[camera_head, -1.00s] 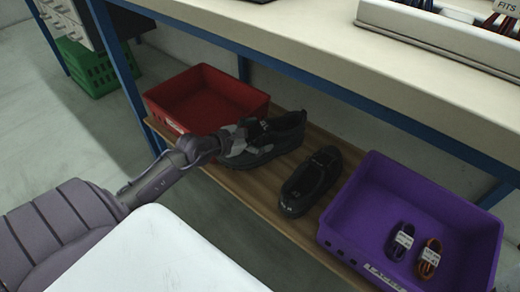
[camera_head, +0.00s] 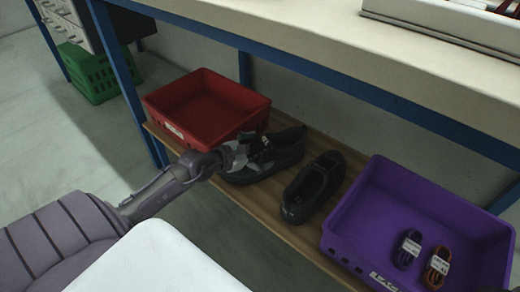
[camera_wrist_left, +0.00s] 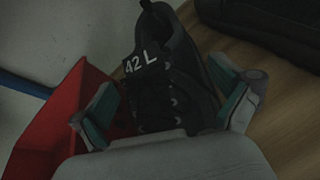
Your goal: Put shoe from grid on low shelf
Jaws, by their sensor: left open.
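A dark shoe (camera_head: 272,157) stands on the low wooden shelf (camera_head: 262,197), just right of the red bin. In the left wrist view the shoe (camera_wrist_left: 165,75) has a tongue marked "42 L". My left gripper (camera_head: 240,155) is open at the shoe's near left end. In the wrist view its two fingers (camera_wrist_left: 170,108) are spread on either side of the shoe, with nothing clamped. A second dark shoe (camera_head: 313,187) lies on the shelf to the right, apart from the gripper. No grid and no right gripper show in these views.
A red bin (camera_head: 205,137) stands at the shelf's left and shows close beside the left finger in the wrist view. A purple bin (camera_head: 375,215) with bundled laces stands at the right. The tabletop (camera_head: 400,65) and blue frame overhang the shelf.

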